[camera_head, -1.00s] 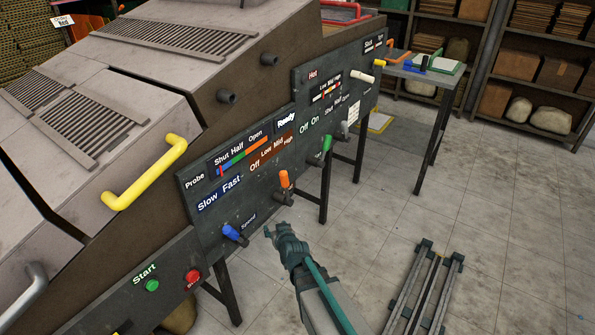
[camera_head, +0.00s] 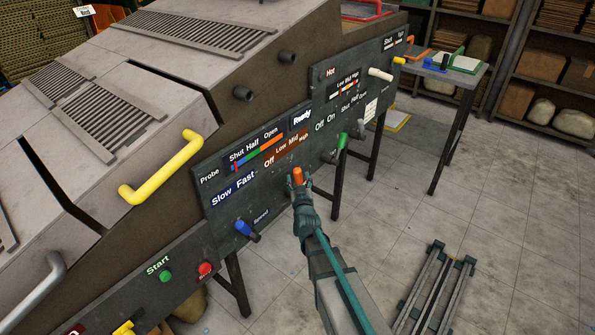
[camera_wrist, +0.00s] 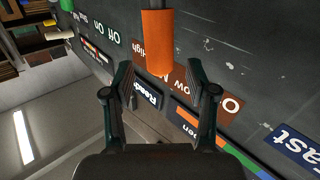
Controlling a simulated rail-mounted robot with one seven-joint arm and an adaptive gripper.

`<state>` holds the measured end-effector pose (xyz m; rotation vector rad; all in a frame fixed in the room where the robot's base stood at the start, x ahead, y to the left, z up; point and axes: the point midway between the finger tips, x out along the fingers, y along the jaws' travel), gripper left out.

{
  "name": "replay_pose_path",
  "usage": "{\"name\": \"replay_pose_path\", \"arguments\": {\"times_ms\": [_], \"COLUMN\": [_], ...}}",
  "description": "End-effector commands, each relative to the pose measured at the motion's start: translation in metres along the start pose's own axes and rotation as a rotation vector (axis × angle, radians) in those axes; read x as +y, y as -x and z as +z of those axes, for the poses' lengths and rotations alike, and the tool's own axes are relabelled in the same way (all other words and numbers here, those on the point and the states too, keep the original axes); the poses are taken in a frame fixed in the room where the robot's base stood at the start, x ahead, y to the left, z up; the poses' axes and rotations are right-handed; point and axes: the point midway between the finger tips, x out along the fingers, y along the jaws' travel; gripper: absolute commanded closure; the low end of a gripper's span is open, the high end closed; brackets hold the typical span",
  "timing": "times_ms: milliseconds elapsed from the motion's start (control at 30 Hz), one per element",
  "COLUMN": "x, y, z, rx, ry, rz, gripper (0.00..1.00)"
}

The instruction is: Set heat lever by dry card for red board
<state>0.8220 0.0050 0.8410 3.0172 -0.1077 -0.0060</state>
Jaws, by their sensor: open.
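The heat lever has an orange handle (camera_head: 297,176) and sits below the brown Off, Low, Mid, High scale (camera_head: 287,150) on the dark panel. It also shows in the wrist view (camera_wrist: 157,42), ahead of and between my fingers. My gripper (camera_head: 299,184) is open at the lever; in the wrist view its fingertips (camera_wrist: 160,75) stand apart on either side of the handle's line. I cannot tell whether they touch it. The lever's exact setting is hard to read. A small white card (camera_head: 371,111) is on the panel further right; its text is too small to read. A small sign (camera_head: 84,11) stands at upper left.
A blue speed lever (camera_head: 244,228) is left of my gripper, and a green lever (camera_head: 342,141) is to the right. A yellow handle (camera_head: 162,168) juts from the machine. Metal rails (camera_head: 434,290) lie on the floor, with clear floor around them.

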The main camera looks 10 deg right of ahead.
Motion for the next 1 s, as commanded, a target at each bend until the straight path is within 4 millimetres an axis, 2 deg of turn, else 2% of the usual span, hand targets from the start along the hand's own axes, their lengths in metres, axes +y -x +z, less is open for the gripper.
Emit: {"name": "replay_pose_path", "arguments": {"times_ms": [33, 200, 333, 600, 933, 1000], "x": [0.000, 0.000, 0.000, 0.000, 0.000, 0.000], "y": [-0.014, -0.035, -0.042, -0.042, -0.042, -0.042], "z": [-0.001, -0.001, 0.000, 0.000, 0.000, 0.000], "rx": [0.000, 0.000, 0.000, 0.000, 0.000, 0.000], "ry": [0.001, 0.001, 0.001, 0.000, 0.001, 0.001], "rz": [0.000, 0.000, 0.000, 0.000, -0.001, -0.001], "gripper": [0.43, 0.43, 0.43, 0.43, 0.98, 1.00]}}
